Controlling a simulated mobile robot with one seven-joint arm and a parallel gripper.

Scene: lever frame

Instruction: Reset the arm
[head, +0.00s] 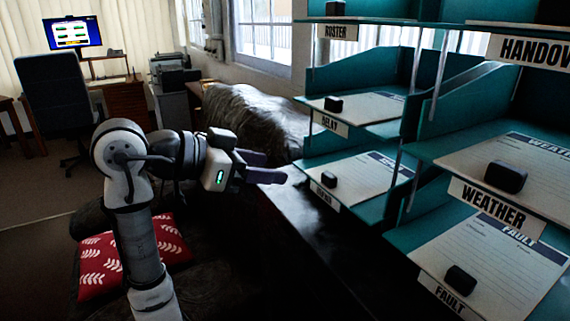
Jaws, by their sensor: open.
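My arm (143,230) rises from the bottom of the head view, left of the middle, and bends to the right at its top joint. My gripper (270,166) is at its end, pointing right, with its two dark fingers apart and nothing seen between them. It is in the air, left of the teal shelves and apart from them in the picture. No lever shows in this view.
Teal shelves (439,151) on the right hold paper forms with small black blocks (507,176). A dark ledge (290,235) runs in front of them. A red patterned cushion (98,268) lies behind my arm. A chair (52,95) and desk stand farther back, with open floor nearby.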

